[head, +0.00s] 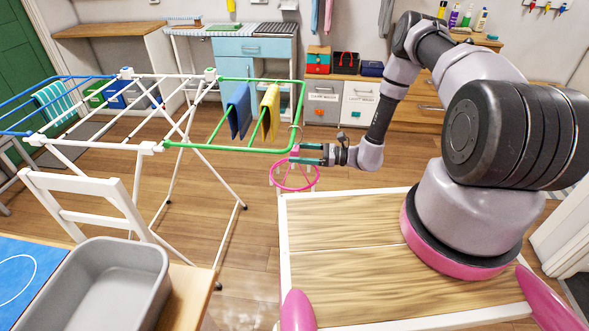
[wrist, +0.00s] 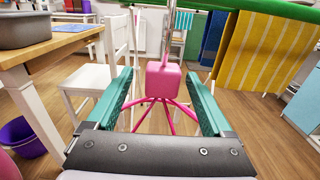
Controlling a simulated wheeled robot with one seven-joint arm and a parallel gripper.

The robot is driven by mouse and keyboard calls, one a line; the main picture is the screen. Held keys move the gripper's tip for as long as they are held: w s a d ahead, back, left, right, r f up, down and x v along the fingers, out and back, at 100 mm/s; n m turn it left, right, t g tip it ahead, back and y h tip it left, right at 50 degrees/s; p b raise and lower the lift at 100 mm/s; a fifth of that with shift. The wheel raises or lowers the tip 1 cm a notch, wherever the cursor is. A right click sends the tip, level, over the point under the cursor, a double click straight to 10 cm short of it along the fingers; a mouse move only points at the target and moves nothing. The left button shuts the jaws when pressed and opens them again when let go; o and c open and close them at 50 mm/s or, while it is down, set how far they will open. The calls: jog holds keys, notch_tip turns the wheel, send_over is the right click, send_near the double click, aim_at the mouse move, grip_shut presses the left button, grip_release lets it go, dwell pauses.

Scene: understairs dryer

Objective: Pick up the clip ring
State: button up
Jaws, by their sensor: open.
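The clip ring (head: 295,187) is a pink hoop with small clips, hanging near the corner of the green end of the drying rack (head: 210,148). In the wrist view its pink block-shaped hub (wrist: 163,80) has pink spokes spreading below and a thin hanger going up. My gripper (head: 305,154) is open, with teal fingers level with the upper part of the ring. In the wrist view my gripper (wrist: 158,85) has the hub between or just beyond its fingertips, with space on both sides; I cannot tell the exact depth. Part of the hoop is hidden by my gripper.
A blue cloth (head: 238,111) and a yellow cloth (head: 270,112) hang on the rack close by. The green bar (wrist: 280,8) runs above the gripper. A white chair (head: 90,200) and a table with a grey basin (head: 95,285) stand at left. Floor below the ring is clear.

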aim_at(287, 159)
jog(key=shift+w+a+r, duration=0.1)
jog(key=shift+w+a, duration=0.2)
jog(key=shift+a, duration=0.65)
jog(key=shift+w+a, duration=0.25)
jog(key=shift+a, duration=0.7)
grip_shut()
jog(key=shift+r, duration=0.1)
